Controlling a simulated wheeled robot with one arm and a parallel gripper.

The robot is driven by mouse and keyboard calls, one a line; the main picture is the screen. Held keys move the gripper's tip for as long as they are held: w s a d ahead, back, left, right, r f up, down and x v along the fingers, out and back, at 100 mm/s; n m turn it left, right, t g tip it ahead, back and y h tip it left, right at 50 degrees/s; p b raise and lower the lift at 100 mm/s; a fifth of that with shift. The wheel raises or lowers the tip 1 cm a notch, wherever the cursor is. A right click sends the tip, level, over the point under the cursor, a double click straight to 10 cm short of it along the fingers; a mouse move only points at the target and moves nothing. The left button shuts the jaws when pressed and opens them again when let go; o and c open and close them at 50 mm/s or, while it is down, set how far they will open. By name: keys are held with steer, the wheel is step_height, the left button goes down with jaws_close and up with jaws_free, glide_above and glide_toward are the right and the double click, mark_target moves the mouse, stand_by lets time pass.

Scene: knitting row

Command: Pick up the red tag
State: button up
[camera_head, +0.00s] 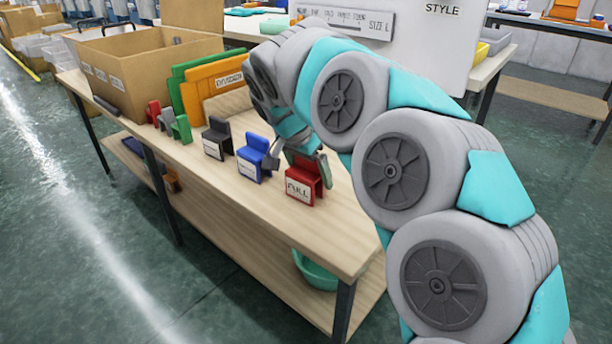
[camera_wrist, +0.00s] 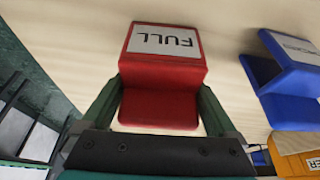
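The red tag (camera_head: 303,181) stands upright on the wooden table near its front right end. It is a red block with a white label reading FULL. In the wrist view the red tag (camera_wrist: 163,78) lies between the two fingers of my gripper (camera_wrist: 162,98), one on each side. In the head view my gripper (camera_head: 299,163) is low over the table, with its fingers apart around the back of the tag. It looks open. Whether a fingertip touches the tag's side is unclear.
A blue tag (camera_head: 253,158) stands close left of the red one, and it shows at right in the wrist view (camera_wrist: 290,75). Black (camera_head: 217,138), green (camera_head: 181,129) and other tags continue the row. A cardboard box (camera_head: 137,72) and orange board (camera_head: 213,84) are behind.

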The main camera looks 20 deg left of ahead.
steer(key=c, duration=0.4)
steer(key=shift+c, duration=0.2)
steer(key=shift+r, duration=0.1)
